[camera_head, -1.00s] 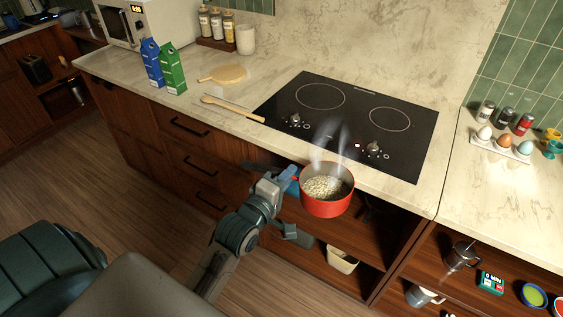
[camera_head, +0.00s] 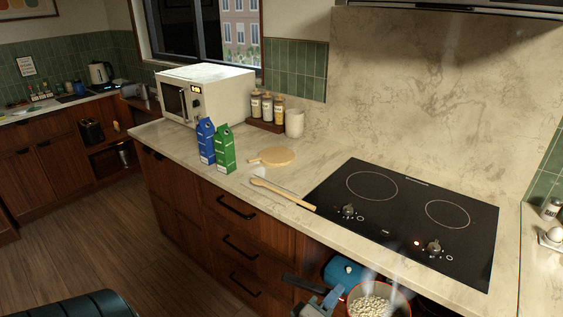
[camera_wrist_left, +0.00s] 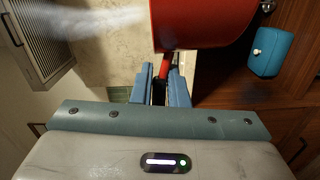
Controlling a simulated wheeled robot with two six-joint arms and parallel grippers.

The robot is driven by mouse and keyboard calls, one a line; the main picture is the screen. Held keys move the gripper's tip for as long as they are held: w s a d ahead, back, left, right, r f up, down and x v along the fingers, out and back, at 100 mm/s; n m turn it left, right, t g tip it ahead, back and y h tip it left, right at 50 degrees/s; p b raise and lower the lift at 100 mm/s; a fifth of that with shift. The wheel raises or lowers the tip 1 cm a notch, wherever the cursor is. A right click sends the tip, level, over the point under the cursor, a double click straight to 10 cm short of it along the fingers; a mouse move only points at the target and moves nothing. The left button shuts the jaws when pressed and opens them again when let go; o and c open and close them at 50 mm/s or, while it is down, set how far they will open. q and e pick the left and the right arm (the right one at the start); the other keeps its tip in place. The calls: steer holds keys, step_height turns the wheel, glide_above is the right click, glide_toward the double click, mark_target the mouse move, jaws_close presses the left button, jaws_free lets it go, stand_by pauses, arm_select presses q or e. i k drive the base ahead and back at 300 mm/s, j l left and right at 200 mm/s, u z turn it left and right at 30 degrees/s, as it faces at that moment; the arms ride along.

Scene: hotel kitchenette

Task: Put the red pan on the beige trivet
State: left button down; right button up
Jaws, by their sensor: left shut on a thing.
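The red pan (camera_head: 402,300) holds pale, lumpy food and gives off steam. In the head view it is at the bottom edge, in front of the counter and below the hob, partly cut off. My left gripper (camera_head: 328,298) is shut on the pan's handle, to the left of the pan; the fingers also show in the wrist view (camera_wrist_left: 162,72). The round beige trivet (camera_head: 273,156) lies flat and bare on the counter, behind a wooden spoon. My right gripper is out of view.
The wooden spoon (camera_head: 284,194) lies near the counter's front edge. Green (camera_head: 224,150) and blue (camera_head: 206,142) cartons stand left of the trivet. The black hob (camera_head: 400,222) is to its right. Jars (camera_head: 267,108) stand behind.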

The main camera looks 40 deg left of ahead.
mark_target(264, 157)
steer(key=j+z, duration=0.15)
steer(key=j, duration=0.3)
steer(key=k+j+z, duration=0.1)
steer(key=j, duration=0.3)
steer(key=j+z, duration=0.15)
steer(key=j, duration=0.25)
steer(key=k+j+z, duration=0.1)
steer(key=j, duration=0.3)
steer(key=k+j+z, duration=0.15)
steer(key=j, duration=0.25)
